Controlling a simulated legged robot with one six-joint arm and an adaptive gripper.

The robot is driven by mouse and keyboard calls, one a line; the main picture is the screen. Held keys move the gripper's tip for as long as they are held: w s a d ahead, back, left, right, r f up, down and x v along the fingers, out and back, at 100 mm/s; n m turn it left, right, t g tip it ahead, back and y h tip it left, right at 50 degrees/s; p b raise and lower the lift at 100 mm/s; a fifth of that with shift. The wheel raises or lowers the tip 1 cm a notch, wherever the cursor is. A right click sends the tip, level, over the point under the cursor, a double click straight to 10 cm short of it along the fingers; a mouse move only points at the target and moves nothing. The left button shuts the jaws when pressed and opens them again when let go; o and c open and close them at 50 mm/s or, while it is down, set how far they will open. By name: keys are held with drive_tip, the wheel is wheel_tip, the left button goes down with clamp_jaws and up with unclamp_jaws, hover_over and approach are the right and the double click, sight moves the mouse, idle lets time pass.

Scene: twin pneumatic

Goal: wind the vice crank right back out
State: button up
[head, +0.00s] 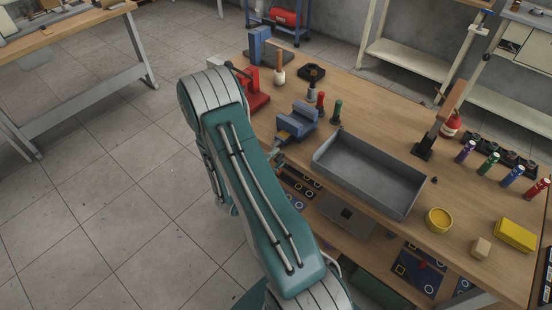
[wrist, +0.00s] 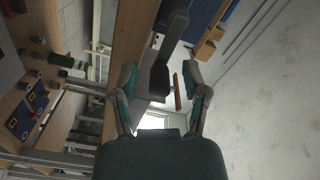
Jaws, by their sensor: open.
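The blue vice (head: 299,121) stands at the near-left edge of the bench in the head view, just right of my arm. Its crank is not clearly visible; the front of the vice is small and close to my arm. My gripper (wrist: 160,73) is open in the wrist view, its two fingers wide apart. A dark grey block (wrist: 154,78) and a thin orange-brown bar (wrist: 177,92) show between the fingers, with nothing visibly gripped. I cannot tell whether they belong to the vice.
A grey open tray (head: 370,172) lies right of the vice. A red tool (head: 253,97) stands behind it, near my arm. Small bottles (head: 336,111) stand close to the vice. A yellow tin (head: 438,220) and yellow block (head: 515,234) lie farther right. Floor left of the bench is clear.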

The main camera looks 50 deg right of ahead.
drive_tip(key=shift+a, duration=0.1)
drive_tip(key=a, duration=1.2)
drive_tip(key=shift+s, duration=0.45)
drive_tip(key=shift+d, duration=0.1)
